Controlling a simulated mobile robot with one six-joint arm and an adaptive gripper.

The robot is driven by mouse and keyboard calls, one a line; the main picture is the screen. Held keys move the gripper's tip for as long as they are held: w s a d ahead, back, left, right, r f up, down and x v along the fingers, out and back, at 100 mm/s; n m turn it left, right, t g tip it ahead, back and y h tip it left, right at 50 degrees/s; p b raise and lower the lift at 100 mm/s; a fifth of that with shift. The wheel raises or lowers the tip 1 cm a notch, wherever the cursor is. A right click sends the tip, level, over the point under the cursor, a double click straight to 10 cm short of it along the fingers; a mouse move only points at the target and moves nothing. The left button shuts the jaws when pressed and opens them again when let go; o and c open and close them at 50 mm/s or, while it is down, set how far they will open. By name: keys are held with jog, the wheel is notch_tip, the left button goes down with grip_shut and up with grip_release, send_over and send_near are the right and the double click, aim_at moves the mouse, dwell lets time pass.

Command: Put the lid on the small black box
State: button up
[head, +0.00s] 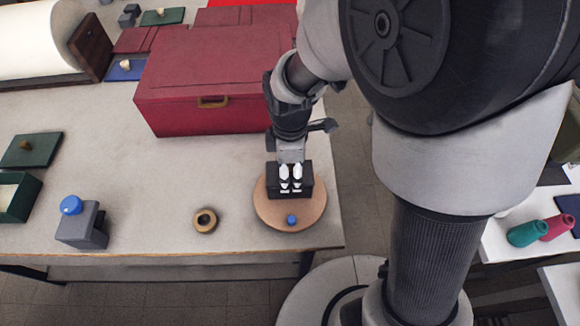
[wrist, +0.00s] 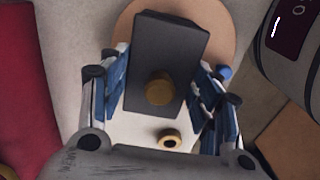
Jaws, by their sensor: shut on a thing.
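The black lid (wrist: 165,45) is a dark rectangular plate with a round brass knob (wrist: 159,89). My gripper (wrist: 160,75) has its fingers on either side of the lid in the wrist view, and it is shut on it. In the head view my gripper (head: 291,177) points down over a small dark block shape (head: 306,188) above the round wooden board (head: 262,210). Lid and small black box cannot be told apart there. The box is not clearly visible under the lid, so I cannot tell whether they touch.
A blue ball (head: 291,219) lies on the board's near edge. A brass ring (head: 205,220) lies to the left. A grey block with a blue knob (head: 70,205) and an open green box (head: 15,196) stand further left. A large red chest (head: 215,75) stands behind.

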jog(key=shift+f+b, duration=0.3)
jog(key=shift+f, duration=0.2)
jog(key=o, duration=1.1)
jog(key=shift+r, duration=0.1)
notch_tip(320, 180, up, 12)
jog(key=shift+f, duration=0.2)
jog(key=s+d+r+m+t, duration=0.1)
jog(key=s+d+r+m, duration=0.1)
jog(key=m, duration=0.4)
jog(key=s+d+r+m+t, duration=0.2)
jog(key=s+d+m, duration=0.3)
jog(key=s, duration=0.2)
jog(key=s+d+r+m+t, duration=0.1)
jog(key=s+d+r+m, duration=0.1)
jog(key=m, duration=0.4)
jog(key=shift+s+d+r+m+t, duration=0.2)
jog(key=shift+s+d, duration=0.25)
jog(key=shift+s, duration=0.2)
jog(key=shift+s+d+r+m+t, duration=0.1)
jog(key=shift+s+d+r, duration=0.05)
jog(key=shift+s+d, duration=0.4)
